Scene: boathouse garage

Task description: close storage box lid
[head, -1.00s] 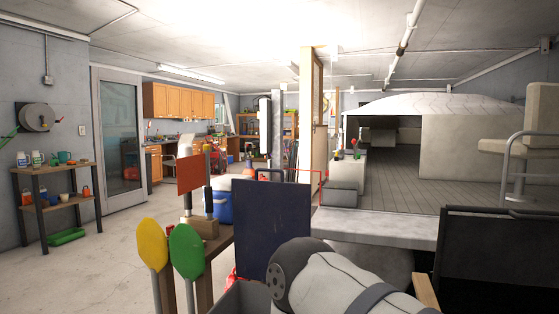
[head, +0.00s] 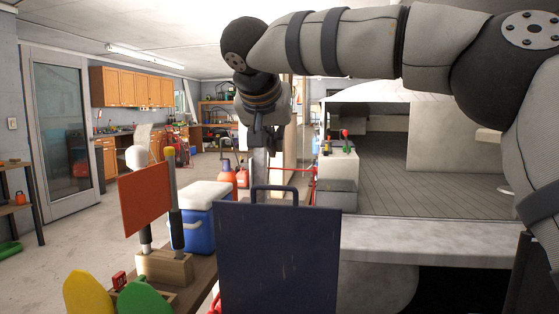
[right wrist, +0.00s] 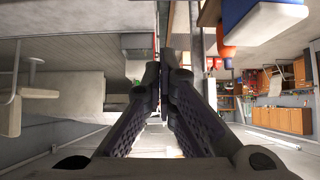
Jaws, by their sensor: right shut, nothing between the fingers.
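The storage box lid seems to be the dark navy panel (head: 278,262) with a handle (head: 275,190) along its top edge. It stands upright at the lower middle of the head view; the box body is hidden or below the frame. My right arm comes in from the right and bends down at the middle. My right gripper (head: 262,140) hangs above the lid's top edge in the picture, apart from it. In the right wrist view its fingers (right wrist: 161,78) are together and empty. The lid cannot be made out there. My left gripper is not in view.
Left of the lid, a wooden bench (head: 195,277) bears a block (head: 164,267) with an orange-red paddle (head: 144,212). Yellow (head: 88,293) and green (head: 143,298) paddles stand in front. A blue cooler (head: 203,218) is behind. A pale ledge (head: 420,240) runs right of the lid.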

